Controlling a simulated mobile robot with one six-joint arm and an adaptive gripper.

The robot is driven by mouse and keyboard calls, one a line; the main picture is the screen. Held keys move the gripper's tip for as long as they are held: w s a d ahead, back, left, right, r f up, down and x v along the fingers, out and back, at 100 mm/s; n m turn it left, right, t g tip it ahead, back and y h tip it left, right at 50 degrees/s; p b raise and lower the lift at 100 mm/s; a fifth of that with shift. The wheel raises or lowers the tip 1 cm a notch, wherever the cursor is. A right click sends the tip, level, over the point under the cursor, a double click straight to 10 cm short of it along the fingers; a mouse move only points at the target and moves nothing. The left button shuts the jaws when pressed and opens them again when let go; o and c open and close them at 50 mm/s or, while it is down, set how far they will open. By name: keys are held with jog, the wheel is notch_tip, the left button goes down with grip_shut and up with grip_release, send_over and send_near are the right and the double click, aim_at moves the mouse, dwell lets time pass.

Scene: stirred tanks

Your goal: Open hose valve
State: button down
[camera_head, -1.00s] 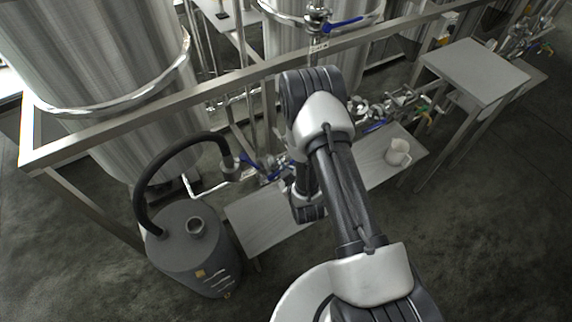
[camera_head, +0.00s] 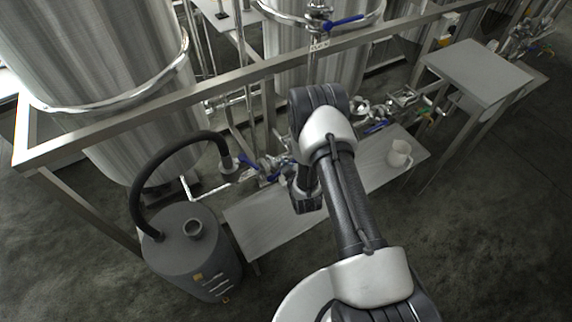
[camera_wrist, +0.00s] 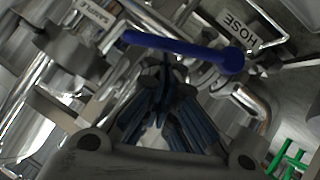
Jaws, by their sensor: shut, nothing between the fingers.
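In the wrist view a blue valve lever (camera_wrist: 180,47) lies across the upper middle, its round pivot end at the right below the HOSE label (camera_wrist: 238,28). My gripper (camera_wrist: 164,88) is shut and empty, with its fingertips just below the middle of the lever in the picture. I cannot tell whether they touch it. In the head view a blue lever (camera_head: 248,163) shows beside the end of the black hose (camera_head: 150,172).
A SAMPLE label (camera_wrist: 97,15) and metal pipes crowd the wrist view. In the head view a grey drum (camera_head: 195,255) stands at the left, a low bench (camera_head: 262,226) runs below the pipes, and a white jug (camera_head: 399,154) stands on it. A steel rail (camera_head: 250,72) crosses above.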

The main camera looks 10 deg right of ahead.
jog(key=d+f+b, duration=0.1)
jog(key=d+f+m+y+b, duration=0.1)
jog(key=b, duration=0.1)
jog(key=shift+w+d+f+g, duration=0.15)
jog(key=shift+w+g, duration=0.2)
jog(key=shift+g, duration=0.05)
